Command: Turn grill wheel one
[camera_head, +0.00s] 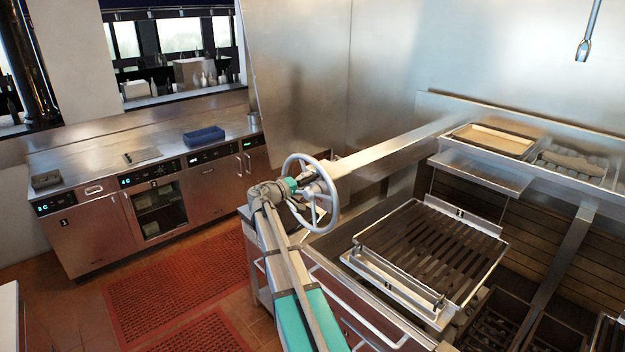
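The grill wheel (335,192) is a pale metal handwheel with spokes and a hub, on the left end of a long steel beam. My gripper (300,192) is at the left side of the wheel, against or very near its rim and spokes. My arm covers part of the wheel's left side. I cannot tell whether the fingers are open or shut on the rim. The grill rack (430,245), with dark slats in a steel frame and a small plate marked 1, sits to the right of the wheel.
Red mats (175,290) cover the open floor. A front rail (350,300) edges the grill. Dark fire bins (495,318) sit at lower right.

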